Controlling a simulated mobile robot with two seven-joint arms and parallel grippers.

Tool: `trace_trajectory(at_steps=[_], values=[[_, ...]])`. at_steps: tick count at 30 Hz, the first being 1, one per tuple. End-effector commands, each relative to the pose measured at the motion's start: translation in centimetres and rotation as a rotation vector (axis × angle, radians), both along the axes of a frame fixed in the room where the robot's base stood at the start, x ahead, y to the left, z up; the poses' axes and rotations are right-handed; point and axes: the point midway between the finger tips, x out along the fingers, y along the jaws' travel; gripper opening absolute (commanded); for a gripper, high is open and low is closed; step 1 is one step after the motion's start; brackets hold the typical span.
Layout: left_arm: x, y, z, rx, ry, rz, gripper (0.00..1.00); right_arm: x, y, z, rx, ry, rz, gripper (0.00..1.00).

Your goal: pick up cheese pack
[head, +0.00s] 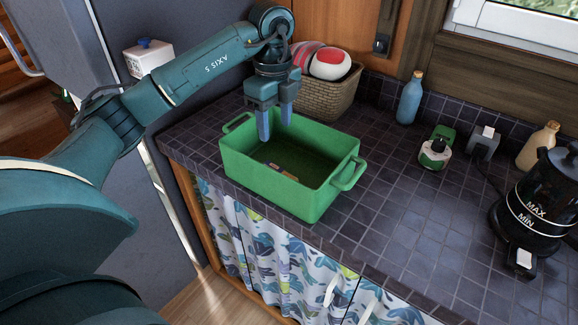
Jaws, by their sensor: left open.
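A small flat pack with orange and dark print (283,172), which may be the cheese pack, lies at the bottom of the green crate (262,184). The crate's near wall hides part of it. My left gripper (275,128) is open and points down above the back left part of the crate, its fingertips near rim height. Nothing shows between its fingers. My right gripper is not in view.
A wicker basket (325,100) with a red and white item stands behind the crate. A blue bottle (410,98), a small white and green container (435,155), a cream bottle (537,146) and a black kettle (540,205) stand to the right. The tiled counter (400,235) right of the crate is clear.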

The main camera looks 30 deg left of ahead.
Motion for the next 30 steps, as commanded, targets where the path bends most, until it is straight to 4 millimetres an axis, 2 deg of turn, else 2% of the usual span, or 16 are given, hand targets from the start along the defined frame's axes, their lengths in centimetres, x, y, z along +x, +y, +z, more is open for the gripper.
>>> trace_trajectory(at_steps=[12, 16, 20, 24, 30], values=[[-0.1, 0.0, -6.6, 0.000, 0.003, 0.002, 0.51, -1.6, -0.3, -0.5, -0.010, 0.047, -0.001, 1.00], [-0.1, 0.0, -7.7, -0.001, 0.002, 0.000, 0.51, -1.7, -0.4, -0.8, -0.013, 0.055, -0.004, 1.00], [-0.2, -0.1, -8.6, 0.001, 0.004, -0.001, 0.51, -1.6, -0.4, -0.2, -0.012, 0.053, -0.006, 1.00], [-0.4, -0.3, -10.7, 0.000, 0.006, -0.001, 0.51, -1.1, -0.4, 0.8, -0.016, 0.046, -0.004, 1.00], [-0.3, -0.4, -12.9, -0.001, 0.002, 0.000, 0.51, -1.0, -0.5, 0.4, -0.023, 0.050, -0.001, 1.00]])
